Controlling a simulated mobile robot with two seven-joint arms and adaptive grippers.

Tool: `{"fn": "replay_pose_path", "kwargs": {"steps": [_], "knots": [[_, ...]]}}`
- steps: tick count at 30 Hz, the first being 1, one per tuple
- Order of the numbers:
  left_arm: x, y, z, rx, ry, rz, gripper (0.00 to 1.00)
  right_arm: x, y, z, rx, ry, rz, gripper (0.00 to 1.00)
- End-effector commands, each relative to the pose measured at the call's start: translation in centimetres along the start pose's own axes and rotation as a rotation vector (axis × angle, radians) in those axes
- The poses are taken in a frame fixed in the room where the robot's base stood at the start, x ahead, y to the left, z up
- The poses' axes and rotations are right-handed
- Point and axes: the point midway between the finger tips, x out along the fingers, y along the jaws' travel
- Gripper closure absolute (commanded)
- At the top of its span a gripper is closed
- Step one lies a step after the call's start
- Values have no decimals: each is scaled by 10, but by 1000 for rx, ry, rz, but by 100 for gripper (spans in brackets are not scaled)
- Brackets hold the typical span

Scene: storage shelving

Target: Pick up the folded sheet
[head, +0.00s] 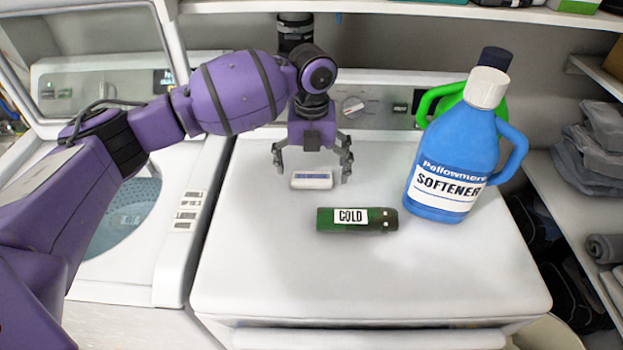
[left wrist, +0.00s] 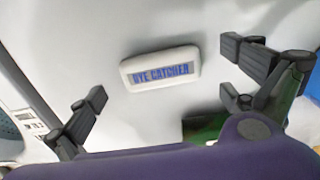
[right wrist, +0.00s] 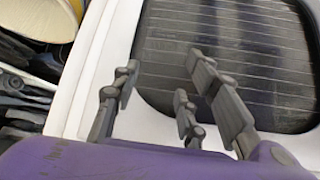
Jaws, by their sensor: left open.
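The folded sheet (head: 312,180) is a small white flat block with a blue label, lying on the white machine top in the head view. In the left wrist view the sheet (left wrist: 160,68) is labelled "DYE CATCHER" and is fully visible. My left gripper (head: 312,163) points down above the sheet, with its fingers spread to either side. It is open and empty, and the sheet lies between its fingers in the left wrist view. My right gripper (right wrist: 160,85) shows only in the right wrist view, open and empty, in front of a machine's dark ribbed front panel.
The control panel (head: 385,105) rises behind. The front of the machine top (head: 370,285) is clear.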

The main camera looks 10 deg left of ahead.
Motion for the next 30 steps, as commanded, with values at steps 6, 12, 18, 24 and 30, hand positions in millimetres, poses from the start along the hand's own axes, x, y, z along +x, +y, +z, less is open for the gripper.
{"fn": "replay_pose_path", "kwargs": {"steps": [6,12,18,24,30], "knots": [[9,0,0,1,0,1,0,0,2,3,-10,-6,-1,60],[9,0,0,1,1,1,18,0,2,5,-10,-9,-1,60],[9,0,0,0,1,1,33,0,0,4,-5,-9,-1,60],[9,0,0,0,1,1,33,1,-2,3,4,-7,-2,60],[2,0,0,0,0,-1,33,1,-3,3,6,-5,-2,60]]}}
